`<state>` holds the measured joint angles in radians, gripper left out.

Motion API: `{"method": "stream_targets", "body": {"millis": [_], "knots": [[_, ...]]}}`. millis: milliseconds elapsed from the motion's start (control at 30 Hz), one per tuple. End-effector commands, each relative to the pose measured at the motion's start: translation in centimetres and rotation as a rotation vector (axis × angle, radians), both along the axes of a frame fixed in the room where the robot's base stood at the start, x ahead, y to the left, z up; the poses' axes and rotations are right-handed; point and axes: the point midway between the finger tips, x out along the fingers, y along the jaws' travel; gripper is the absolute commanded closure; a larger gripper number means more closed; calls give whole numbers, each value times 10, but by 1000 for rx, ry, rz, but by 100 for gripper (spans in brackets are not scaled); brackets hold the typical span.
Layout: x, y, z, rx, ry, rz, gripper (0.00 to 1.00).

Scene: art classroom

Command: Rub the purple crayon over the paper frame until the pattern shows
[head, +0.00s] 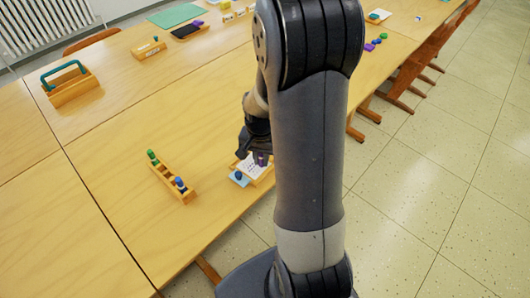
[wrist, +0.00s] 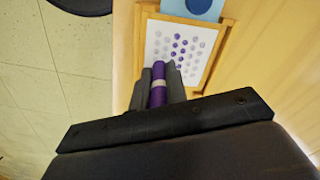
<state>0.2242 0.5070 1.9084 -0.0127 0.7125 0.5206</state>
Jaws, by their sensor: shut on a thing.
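My gripper (wrist: 158,90) is shut on the purple crayon (wrist: 158,94), which has a pale band around it. In the head view my gripper (head: 262,155) is over the paper frame, and the crayon's purple shows below the fingers. The paper frame (wrist: 207,77) has a wooden rim around white paper (wrist: 204,44). The paper shows rows of dots, some dark purple along the middle and others faint grey-purple. The crayon's tip is at the paper's lower edge in the wrist view; I cannot tell whether it touches. My arm hides part of the frame in the head view.
A wooden holder (head: 167,181) with green and blue pieces stands left of the frame. A blue card (wrist: 201,6) lies against the frame. A wooden carrier with a teal handle (head: 70,88) stands far left. The table's front edge is close to the frame.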

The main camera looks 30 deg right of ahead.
Motion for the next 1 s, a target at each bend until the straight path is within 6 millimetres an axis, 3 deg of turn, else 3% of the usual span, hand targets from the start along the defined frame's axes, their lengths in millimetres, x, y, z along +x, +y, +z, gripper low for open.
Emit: {"method": "stream_targets", "body": {"millis": [633, 1000], "knots": [[-17, 36, -4, 2, 5, 1, 100], [-12, 26, -1, 1, 6, -3, 100]]}}
